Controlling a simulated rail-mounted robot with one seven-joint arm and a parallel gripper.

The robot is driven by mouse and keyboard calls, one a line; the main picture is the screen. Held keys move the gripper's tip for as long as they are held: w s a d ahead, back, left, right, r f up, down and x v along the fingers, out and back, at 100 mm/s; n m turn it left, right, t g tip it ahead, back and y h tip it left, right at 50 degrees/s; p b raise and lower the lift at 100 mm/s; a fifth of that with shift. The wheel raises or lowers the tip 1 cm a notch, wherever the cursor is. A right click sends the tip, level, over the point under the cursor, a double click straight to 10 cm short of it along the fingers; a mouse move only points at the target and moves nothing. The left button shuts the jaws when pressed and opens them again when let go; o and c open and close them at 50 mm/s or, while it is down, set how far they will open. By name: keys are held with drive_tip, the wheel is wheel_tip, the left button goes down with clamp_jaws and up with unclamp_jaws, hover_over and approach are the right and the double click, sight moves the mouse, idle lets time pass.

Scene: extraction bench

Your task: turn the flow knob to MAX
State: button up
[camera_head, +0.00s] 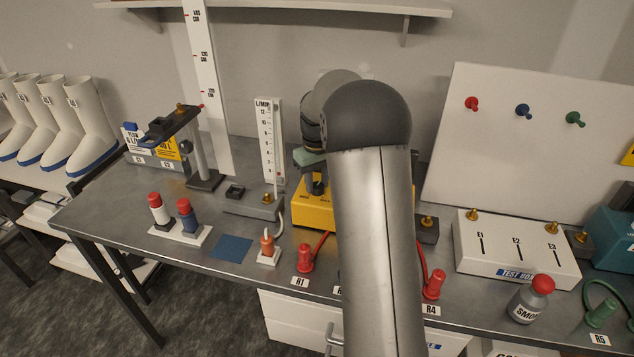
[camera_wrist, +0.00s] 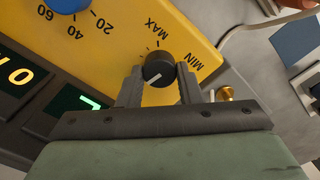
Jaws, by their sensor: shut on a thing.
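The flow knob (camera_wrist: 158,66) is a small black round knob with a white pointer line. It sits on a yellow unit (camera_wrist: 190,25), between the printed words MAX and MIN. The pointer line lies toward the lower left in the wrist view, away from both words. My gripper (camera_wrist: 160,76) is shut on the knob, one dark finger on each side. In the head view my gripper (camera_head: 316,182) reaches down to the yellow unit (camera_head: 312,215); my arm hides the knob and much of the unit there.
Red plugs (camera_head: 306,258) stand in front, and a test box (camera_head: 515,250) stands to the right.

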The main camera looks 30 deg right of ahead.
drive_tip(key=m, duration=0.3)
drive_tip(key=shift+m, duration=0.4)
drive_tip(key=m, duration=0.3)
drive_tip(key=shift+r+m, duration=0.1)
drive_tip(key=shift+m, duration=0.2)
drive_tip(key=m, duration=0.3)
drive_tip(key=shift+d+m, duration=0.1)
drive_tip(key=shift+m, duration=0.2)
drive_tip(key=m, duration=0.3)
drive_tip(key=shift+m, duration=0.3)
drive_tip(key=m+p, duration=0.1)
drive_tip(key=m, duration=0.4)
drive_tip(key=shift+m, duration=0.3)
drive_tip(key=m+p, duration=0.1)
drive_tip(key=m, duration=0.3)
drive_tip(key=shift+s+m, duration=0.1)
drive_tip(key=shift+m, duration=0.2)
drive_tip(key=o, duration=1)
